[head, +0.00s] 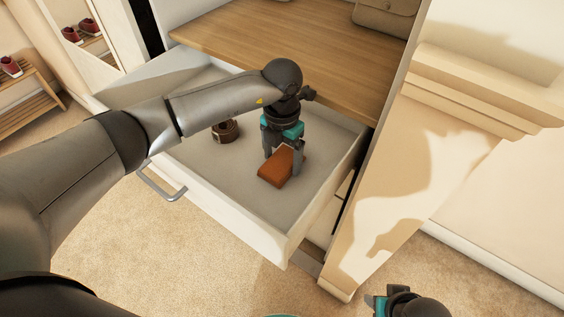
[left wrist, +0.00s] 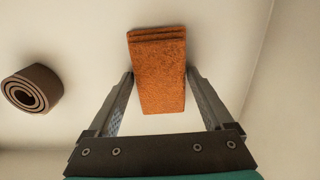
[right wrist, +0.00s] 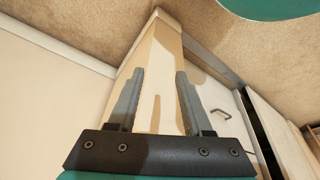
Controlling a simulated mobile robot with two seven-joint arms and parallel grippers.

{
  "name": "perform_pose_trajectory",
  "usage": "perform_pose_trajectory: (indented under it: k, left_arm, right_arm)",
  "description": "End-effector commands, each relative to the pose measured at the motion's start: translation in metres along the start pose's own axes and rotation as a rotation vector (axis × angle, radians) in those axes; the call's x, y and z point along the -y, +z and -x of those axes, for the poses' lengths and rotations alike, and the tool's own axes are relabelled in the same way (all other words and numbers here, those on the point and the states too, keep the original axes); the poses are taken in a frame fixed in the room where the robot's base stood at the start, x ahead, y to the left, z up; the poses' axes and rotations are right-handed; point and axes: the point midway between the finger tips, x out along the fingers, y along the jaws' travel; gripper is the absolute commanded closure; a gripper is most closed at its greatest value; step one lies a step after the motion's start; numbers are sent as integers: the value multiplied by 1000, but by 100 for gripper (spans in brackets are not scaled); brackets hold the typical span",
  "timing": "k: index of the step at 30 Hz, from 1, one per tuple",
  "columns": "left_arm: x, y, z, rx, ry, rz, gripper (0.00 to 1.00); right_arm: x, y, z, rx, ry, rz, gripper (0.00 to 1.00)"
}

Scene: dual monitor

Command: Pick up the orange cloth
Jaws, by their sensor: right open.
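The orange cloth (head: 276,168) is a folded block lying on the floor of the open drawer (head: 200,165). In the left wrist view the cloth (left wrist: 158,75) lies between the spread fingers of my left gripper (left wrist: 160,85), with a gap on each side. In the head view my left gripper (head: 284,165) points down into the drawer at the cloth. It is open and not closed on it. My right gripper (right wrist: 157,85) is open and empty in the right wrist view, away from the drawer's inside.
A rolled brown belt (head: 225,130) lies in the drawer, left of the cloth; it also shows in the left wrist view (left wrist: 32,88). The drawer walls surround both. A wooden shelf (head: 290,50) is above and behind. A beige cabinet panel (head: 400,170) stands at the right.

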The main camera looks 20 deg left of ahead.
Motion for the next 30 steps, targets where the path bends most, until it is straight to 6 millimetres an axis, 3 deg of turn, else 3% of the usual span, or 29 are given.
perform_pose_trajectory:
  k: [2,16,27,30]
  left_arm:
    - [0,0,0,0,0,0,25]
    - [0,0,0,1,0,0,78]
    - [0,0,8,2,0,0,78]
    - [0,1,18,2,0,-1,78]
  right_arm:
    - [0,0,0,0,0,0,50]
    - [0,0,0,0,-1,0,50]
    - [0,2,0,4,-1,0,50]
    - [0,6,-10,19,0,1,50]
